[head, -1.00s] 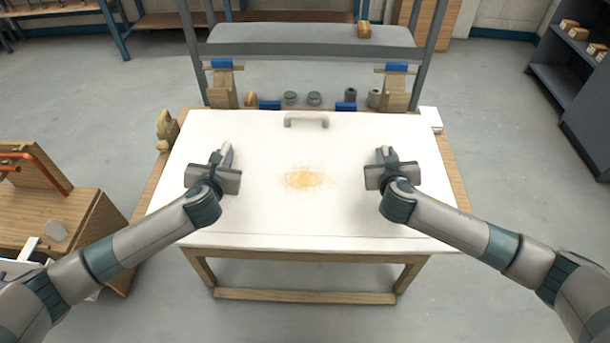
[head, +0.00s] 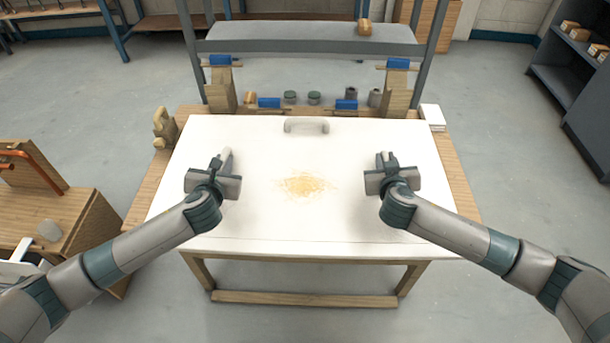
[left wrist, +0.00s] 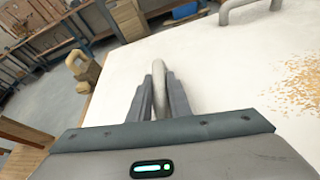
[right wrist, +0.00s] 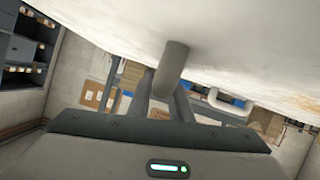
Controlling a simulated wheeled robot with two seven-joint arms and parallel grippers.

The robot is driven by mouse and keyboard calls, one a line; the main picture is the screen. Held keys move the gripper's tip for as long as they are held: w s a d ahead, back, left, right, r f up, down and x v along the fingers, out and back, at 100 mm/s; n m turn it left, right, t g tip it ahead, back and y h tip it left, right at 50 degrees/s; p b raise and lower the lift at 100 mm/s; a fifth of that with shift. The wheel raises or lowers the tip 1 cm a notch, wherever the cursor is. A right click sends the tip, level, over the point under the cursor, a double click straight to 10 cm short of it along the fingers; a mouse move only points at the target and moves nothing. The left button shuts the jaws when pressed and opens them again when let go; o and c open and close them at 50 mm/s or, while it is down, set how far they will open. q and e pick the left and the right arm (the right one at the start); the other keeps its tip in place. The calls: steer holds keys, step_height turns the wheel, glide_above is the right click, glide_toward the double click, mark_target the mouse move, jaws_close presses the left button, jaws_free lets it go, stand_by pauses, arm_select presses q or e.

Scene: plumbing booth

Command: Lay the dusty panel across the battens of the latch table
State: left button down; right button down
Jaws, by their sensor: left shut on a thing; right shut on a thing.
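The dusty panel (head: 260,220) is a wide white sheet spread over the wooden latch table (head: 460,195), with an orange-tan dust patch (head: 308,185) in its middle. My left gripper (head: 226,158) is shut on a grey handle at the panel's left side; the handle (left wrist: 159,80) shows between the fingers in the left wrist view. My right gripper (head: 384,160) is shut on the matching right handle, and this handle (right wrist: 172,66) shows in the right wrist view. The battens are hidden under the panel. I cannot tell whether the panel touches them.
A third handle (head: 306,126) is at the panel's far edge. Wooden blocks with blue tops (head: 222,80) (head: 397,85) stand at the table's back, with small fittings between them. A wooden bench (head: 60,235) stands at left and a grey shelf (head: 575,95) at right.

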arm_select(q)
steer(key=shift+a+f+b, duration=0.2)
steer(key=shift+f+b, duration=0.3)
steer(key=shift+f, duration=0.1)
arm_select(e)
steer(key=shift+w+d+f, duration=0.15)
steer(key=shift+d+f, duration=0.25)
steer(key=shift+f, duration=0.1)
arm_select(q)
steer(key=c, duration=2)
jaws_free()
steer(key=shift+f, duration=0.1)
arm_select(e)
steer(key=c, duration=2)
jaws_free()
steer(key=shift+f, duration=0.1)
arm_select(q)
steer(key=o, duration=0.4)
steer(key=shift+c, duration=0.2)
arm_select(e)
steer(key=o, duration=0.4)
arm_select(q)
steer(key=shift+d, duration=0.1)
arm_select(e)
steer(key=shift+a, duration=0.2)
steer(key=shift+a, duration=0.1)
